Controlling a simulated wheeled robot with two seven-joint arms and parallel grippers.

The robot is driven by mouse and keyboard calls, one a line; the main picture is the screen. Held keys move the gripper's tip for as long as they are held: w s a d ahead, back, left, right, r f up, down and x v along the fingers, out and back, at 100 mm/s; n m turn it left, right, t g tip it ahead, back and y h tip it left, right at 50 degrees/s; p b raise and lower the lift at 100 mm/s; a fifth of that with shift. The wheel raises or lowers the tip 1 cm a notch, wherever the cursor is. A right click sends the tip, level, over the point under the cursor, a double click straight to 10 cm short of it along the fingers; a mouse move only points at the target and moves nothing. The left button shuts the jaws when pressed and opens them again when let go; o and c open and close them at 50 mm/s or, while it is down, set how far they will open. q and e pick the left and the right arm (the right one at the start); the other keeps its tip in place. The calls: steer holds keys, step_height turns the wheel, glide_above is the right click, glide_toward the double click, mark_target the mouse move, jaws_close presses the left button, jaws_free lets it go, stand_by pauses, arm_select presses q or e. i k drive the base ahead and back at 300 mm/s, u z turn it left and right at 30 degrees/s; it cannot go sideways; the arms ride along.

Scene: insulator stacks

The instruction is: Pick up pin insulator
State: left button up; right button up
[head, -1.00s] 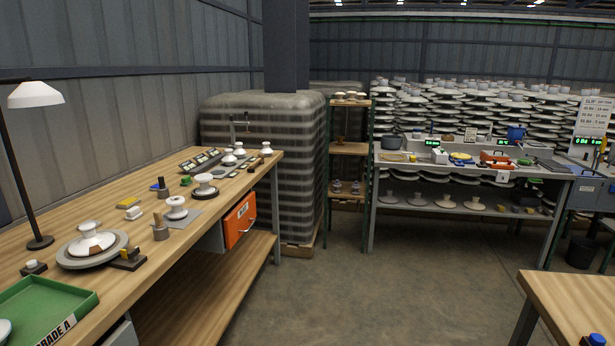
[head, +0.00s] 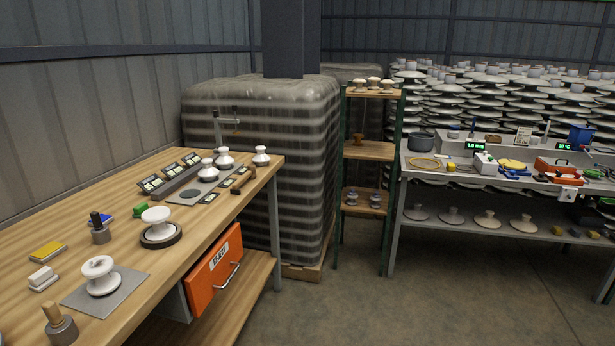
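Several white spool-shaped insulators stand on the wooden bench at the left in the head view; I cannot tell which is the pin insulator. One insulator (head: 101,276) stands on a grey plate near the front. Another insulator (head: 157,224) sits on a dark round base. A group stands at the bench's far end: one insulator (head: 208,171), a second insulator (head: 225,158) and a third insulator (head: 261,156). More small insulators (head: 374,84) stand on the top of a wooden shelf rack. Neither of my grippers is in view.
The wooden bench (head: 60,218) has an orange drawer (head: 213,270) on its front. A wrapped pallet (head: 255,190) stands behind it. A grey workbench (head: 470,178) with tools is at the right. The concrete floor (head: 390,312) between them is clear.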

mark_target(225, 161)
steer(key=i, duration=3.6)
steer(key=u, duration=3.15)
